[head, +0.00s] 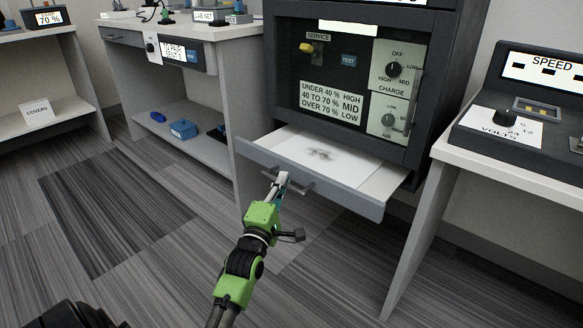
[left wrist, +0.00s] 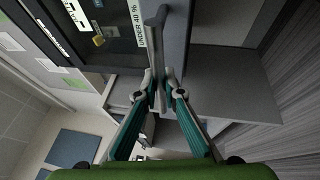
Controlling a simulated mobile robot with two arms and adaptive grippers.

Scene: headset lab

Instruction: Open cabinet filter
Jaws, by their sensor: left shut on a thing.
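The dark cabinet (head: 285,80) stands at the centre of the head view. Its low filter drawer is pulled out toward me, with a grey front panel (head: 345,200). A white filter sheet (head: 295,146) with a dark smudge lies inside. My left gripper (head: 281,180) is at the drawer's bar handle (head: 303,188) and is shut on it. In the left wrist view the fingers (left wrist: 160,90) close around the dark handle (left wrist: 160,20). The fingertips partly hide the handle. My right gripper is in neither view.
A white bench (head: 220,30) with a lower shelf stands left of the cabinet. A table (head: 510,175) with a voltage panel (head: 500,128) stands close on the right, its leg near the drawer. The carpet (head: 120,210) in front is clear.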

